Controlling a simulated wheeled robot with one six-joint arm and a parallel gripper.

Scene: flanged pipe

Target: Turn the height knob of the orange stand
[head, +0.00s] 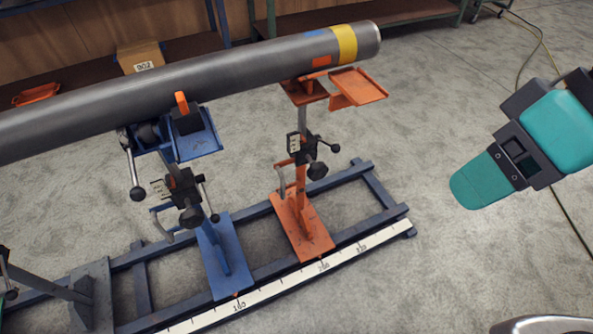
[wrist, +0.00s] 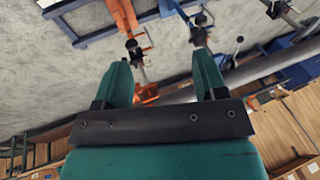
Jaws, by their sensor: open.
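The orange stand (head: 302,222) stands on the blue rail frame, with its orange top under the right end of the pipe. A black lobed knob (head: 317,171) sticks out from the clamp on its post, below a lever with a ball end (head: 335,148). My gripper (head: 470,188) is in the air to the right of the stand, well apart from the knob. In the wrist view my gripper (wrist: 163,72) has two teal fingers spread with nothing held. The orange stand (wrist: 122,14) shows beyond them, with its dark clamp (wrist: 135,46) small; the knob is hard to make out there.
A grey steel pipe (head: 215,70) with a yellow band lies across the stands. A blue stand (head: 222,262) with its own black knob is to the left. An empty orange tray (head: 358,88) juts out right of the orange stand. The floor between stand and gripper is clear.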

